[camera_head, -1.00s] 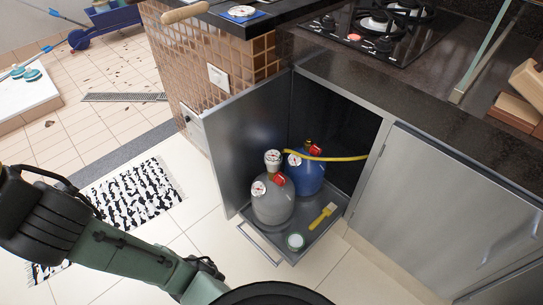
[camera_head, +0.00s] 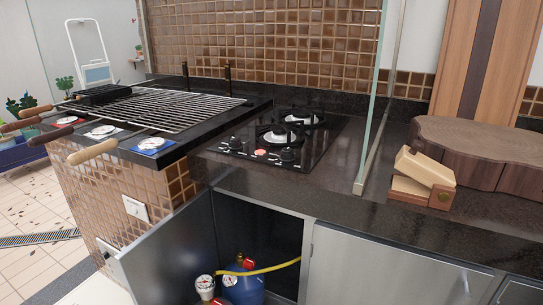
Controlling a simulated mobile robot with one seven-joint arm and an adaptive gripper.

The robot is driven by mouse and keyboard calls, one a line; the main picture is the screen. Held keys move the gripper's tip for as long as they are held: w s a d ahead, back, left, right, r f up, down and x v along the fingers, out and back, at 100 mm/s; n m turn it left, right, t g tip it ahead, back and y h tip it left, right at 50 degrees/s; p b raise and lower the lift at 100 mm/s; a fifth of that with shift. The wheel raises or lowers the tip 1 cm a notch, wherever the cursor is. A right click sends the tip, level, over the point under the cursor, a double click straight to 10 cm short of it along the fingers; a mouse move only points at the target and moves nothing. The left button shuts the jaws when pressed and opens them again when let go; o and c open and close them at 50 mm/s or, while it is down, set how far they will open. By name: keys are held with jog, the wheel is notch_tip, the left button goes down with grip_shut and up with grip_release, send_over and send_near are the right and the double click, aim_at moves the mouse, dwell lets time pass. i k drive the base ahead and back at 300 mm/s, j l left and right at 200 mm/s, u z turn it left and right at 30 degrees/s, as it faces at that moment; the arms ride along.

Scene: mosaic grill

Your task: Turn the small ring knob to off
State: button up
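The black glass cooktop (camera_head: 318,150) is set into the dark stone counter. It has two burners, a rear one (camera_head: 301,116) and a front one (camera_head: 277,137), with black grates. Two dark knobs sit along its front edge, a left knob (camera_head: 235,142) and a right knob (camera_head: 287,154). A small red round mark (camera_head: 260,152) lies between them. I cannot tell which knob belongs to the small ring, nor how either is turned. My gripper is not in view.
A glass panel (camera_head: 369,110) stands right of the cooktop. A grill grate (camera_head: 165,107) with wooden handles is at left. Below, the open cabinet door (camera_head: 168,252) juts out, with a blue gas cylinder (camera_head: 243,290) inside. Wooden blocks (camera_head: 424,172) are at right.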

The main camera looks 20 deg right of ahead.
aim_at(233, 146)
jog(key=i+l, duration=0.75)
jog(key=i, duration=0.1)
